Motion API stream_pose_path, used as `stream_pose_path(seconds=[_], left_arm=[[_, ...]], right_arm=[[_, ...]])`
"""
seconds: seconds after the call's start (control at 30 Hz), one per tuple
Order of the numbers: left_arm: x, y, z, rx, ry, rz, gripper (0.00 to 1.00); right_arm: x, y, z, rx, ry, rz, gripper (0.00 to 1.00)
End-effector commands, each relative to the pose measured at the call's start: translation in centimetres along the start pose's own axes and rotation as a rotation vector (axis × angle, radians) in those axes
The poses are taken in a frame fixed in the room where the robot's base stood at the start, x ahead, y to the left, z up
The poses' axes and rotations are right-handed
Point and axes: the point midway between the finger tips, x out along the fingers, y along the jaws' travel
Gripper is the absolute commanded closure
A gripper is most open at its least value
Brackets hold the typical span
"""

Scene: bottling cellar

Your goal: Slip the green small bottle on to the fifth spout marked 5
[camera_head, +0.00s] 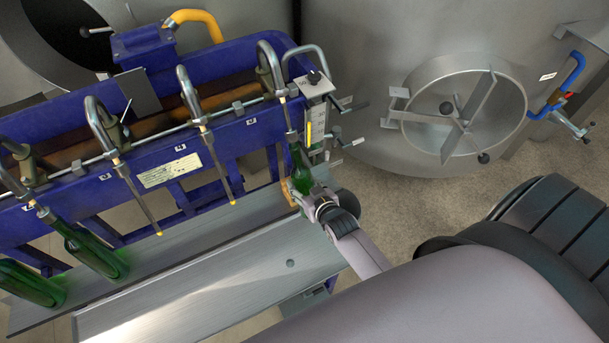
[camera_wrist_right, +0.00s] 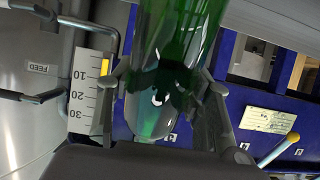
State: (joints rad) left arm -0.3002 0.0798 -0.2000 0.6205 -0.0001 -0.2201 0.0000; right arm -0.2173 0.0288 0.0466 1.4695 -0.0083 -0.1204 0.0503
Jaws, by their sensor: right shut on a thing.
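The green small bottle (camera_head: 299,167) is upright or slightly tilted in my right gripper (camera_head: 301,194), at the right end of the filler. Its mouth meets the lower part of the rightmost spout (camera_head: 286,108), the fifth in the row; I cannot tell how far the tube is inside. In the right wrist view, the fingers of my right gripper (camera_wrist_right: 165,105) are on both sides of the green glass bottle (camera_wrist_right: 180,35). The number marked at this spout is not legible. My left gripper is not in view.
Two green bottles (camera_head: 92,254) hang on the left spouts. Two bare spouts (camera_head: 217,158) stand between them and my gripper. A metal shelf (camera_head: 170,258) runs below. The blue frame (camera_head: 150,155) is behind; a steel tank (camera_head: 350,100) stands at the back right.

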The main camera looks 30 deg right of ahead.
Motion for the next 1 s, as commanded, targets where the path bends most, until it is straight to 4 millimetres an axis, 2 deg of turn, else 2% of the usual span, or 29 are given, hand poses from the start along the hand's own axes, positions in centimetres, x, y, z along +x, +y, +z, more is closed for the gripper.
stream_pose_path(seconds=[0.03,1.0], left_arm=[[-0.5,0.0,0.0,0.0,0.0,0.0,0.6],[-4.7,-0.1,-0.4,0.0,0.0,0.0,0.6]], right_arm=[[-0.1,0.0,-0.7,0.0,0.003,0.0,0.92],[-0.1,0.0,-6.1,0.0,0.005,0.0,0.92]])
